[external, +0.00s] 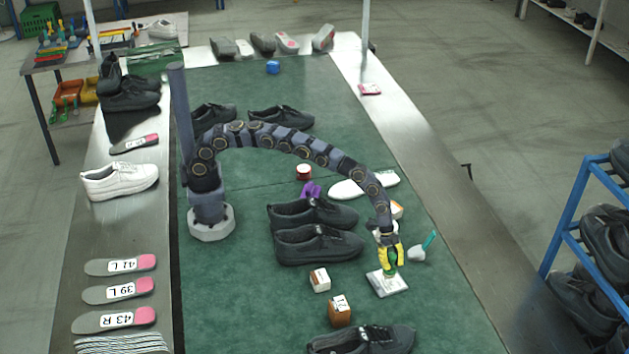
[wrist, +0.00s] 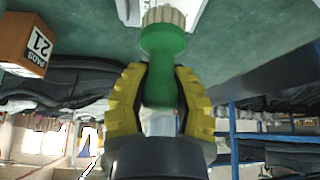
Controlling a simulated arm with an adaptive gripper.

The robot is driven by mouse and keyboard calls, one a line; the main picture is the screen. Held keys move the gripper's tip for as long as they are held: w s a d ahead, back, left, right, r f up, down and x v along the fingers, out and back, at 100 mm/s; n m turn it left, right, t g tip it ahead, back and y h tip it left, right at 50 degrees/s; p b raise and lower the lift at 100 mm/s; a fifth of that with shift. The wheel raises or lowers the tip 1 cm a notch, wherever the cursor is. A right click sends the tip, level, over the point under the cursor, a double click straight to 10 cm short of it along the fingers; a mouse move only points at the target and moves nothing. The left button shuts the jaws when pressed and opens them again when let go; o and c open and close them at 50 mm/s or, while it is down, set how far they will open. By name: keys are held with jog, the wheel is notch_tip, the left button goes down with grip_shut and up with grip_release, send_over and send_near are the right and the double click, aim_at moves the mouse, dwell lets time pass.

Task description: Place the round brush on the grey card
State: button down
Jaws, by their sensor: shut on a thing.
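My gripper (external: 390,256) has its yellow fingers shut on the green handle of the round brush (external: 390,271). In the wrist view the green brush (wrist: 163,62) sits between both fingers (wrist: 155,98), with its pale round bristle end pointing away from the palm. The light grey card (external: 392,289) lies on the green mat directly below the gripper. In the wrist view a pale edge of the card (wrist: 196,12) shows beside the bristles. The brush is over the card; whether the bristles touch it I cannot tell.
Dark shoes (external: 318,246) lie further left, and another dark shoe (external: 362,341) is at the front. The mat right of the card is clear.

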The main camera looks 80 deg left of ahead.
aim_at(391, 270)
jog(key=shift+s+f, duration=0.1)
jog(key=shift+f, duration=1.25)
jog(key=shift+f, duration=0.15)
jog(key=c, duration=0.9)
grip_release()
jog(key=shift+c, duration=0.2)
jog(key=v, duration=1.2)
jog(key=shift+r, duration=0.25)
